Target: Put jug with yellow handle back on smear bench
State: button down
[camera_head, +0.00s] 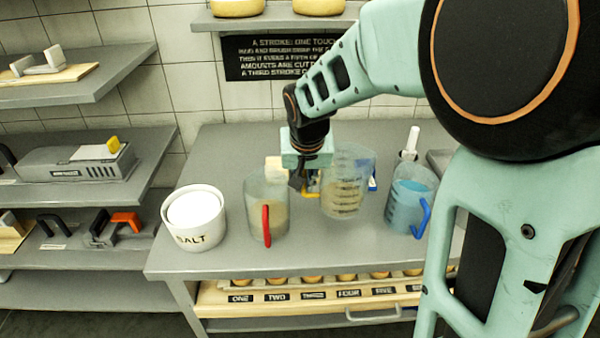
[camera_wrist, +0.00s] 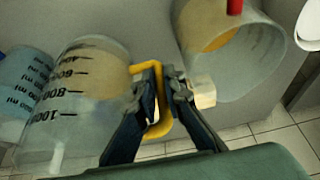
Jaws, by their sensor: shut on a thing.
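The jug with the yellow handle (camera_head: 347,180) is clear, with dark measuring marks and pale contents. It is upright, low over the middle of the grey bench (camera_head: 218,150); I cannot tell whether its base touches the top. My gripper (camera_head: 305,180) is to its left, and hides most of the handle in the head view. In the wrist view, my gripper (camera_wrist: 158,90) is shut on the yellow handle (camera_wrist: 160,125), with the clear jug body (camera_wrist: 90,110) to the left of the fingers.
A jug with a red handle (camera_head: 267,205) stands left of it, and a jug with blue liquid and a blue handle (camera_head: 409,198) stands right. A white salt crock (camera_head: 193,218) is at the bench's left. A pale block (camera_head: 274,165) sits behind. The front middle of the bench is clear.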

jog(key=shift+f, duration=3.5)
jog(key=shift+f+b, duration=0.15)
jog(key=shift+b, duration=0.2)
jog(key=c, duration=2.4)
grip_release()
jog(key=shift+o, duration=0.4)
jog(key=shift+r, duration=0.2)
jog(key=v, duration=1.1)
jog(key=shift+s+r+p, duration=0.15)
jog(key=shift+r+p, duration=0.25)
jog(key=shift+p, duration=0.05)
